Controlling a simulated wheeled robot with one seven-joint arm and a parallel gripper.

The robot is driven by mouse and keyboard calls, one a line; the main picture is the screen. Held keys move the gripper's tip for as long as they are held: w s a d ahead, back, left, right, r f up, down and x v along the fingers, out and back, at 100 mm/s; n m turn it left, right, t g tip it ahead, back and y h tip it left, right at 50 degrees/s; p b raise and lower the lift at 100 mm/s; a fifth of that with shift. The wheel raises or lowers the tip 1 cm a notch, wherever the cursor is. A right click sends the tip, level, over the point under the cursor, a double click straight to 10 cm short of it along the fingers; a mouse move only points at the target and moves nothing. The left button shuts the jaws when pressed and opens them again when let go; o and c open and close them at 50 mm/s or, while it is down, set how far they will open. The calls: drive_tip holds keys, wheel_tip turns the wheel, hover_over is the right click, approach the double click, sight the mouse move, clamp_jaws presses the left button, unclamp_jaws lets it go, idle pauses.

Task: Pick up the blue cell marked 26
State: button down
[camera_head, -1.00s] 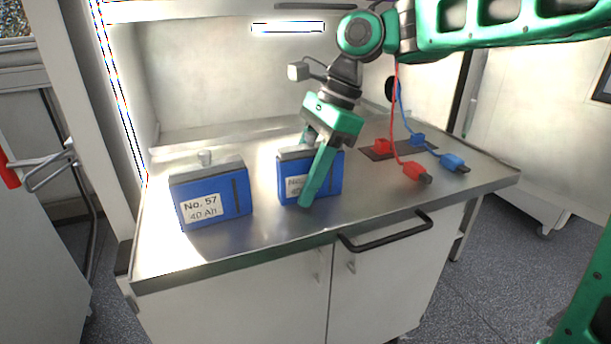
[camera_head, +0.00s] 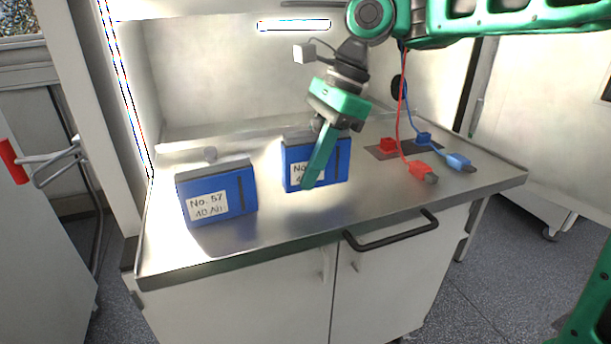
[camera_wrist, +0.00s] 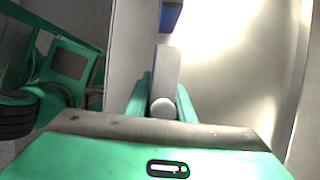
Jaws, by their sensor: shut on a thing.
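A blue cell (camera_head: 336,163) with a grey top is held by my gripper (camera_head: 314,168), which is shut on it across its front and back. The near green finger covers most of its white label. Only "No." can be read, so I cannot confirm the 26. The cell seems to be slightly above the metal bench top (camera_head: 275,225). In the wrist view its grey top (camera_wrist: 166,72) with a round terminal shows between the fingers.
Another blue cell (camera_head: 234,190), marked No. 57, stands to the left on the bench. A red connector (camera_head: 424,173) and a blue connector (camera_head: 459,163) on cables lie to the right. A back wall and side panel enclose the bench; its front middle is clear.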

drive_tip(key=shift+s+a+r, duration=0.1)
drive_tip(key=shift+s+r, duration=0.1)
drive_tip(key=shift+r, duration=0.4)
drive_tip(key=shift+s+r, duration=0.15)
drive_tip(key=shift+r, duration=0.45)
drive_tip(key=s+a+r, duration=0.2)
drive_tip(key=s+r, duration=0.4)
drive_tip(key=s, duration=0.4)
drive_tip(key=shift+s+r, duration=0.2)
drive_tip(key=shift+s, duration=0.1)
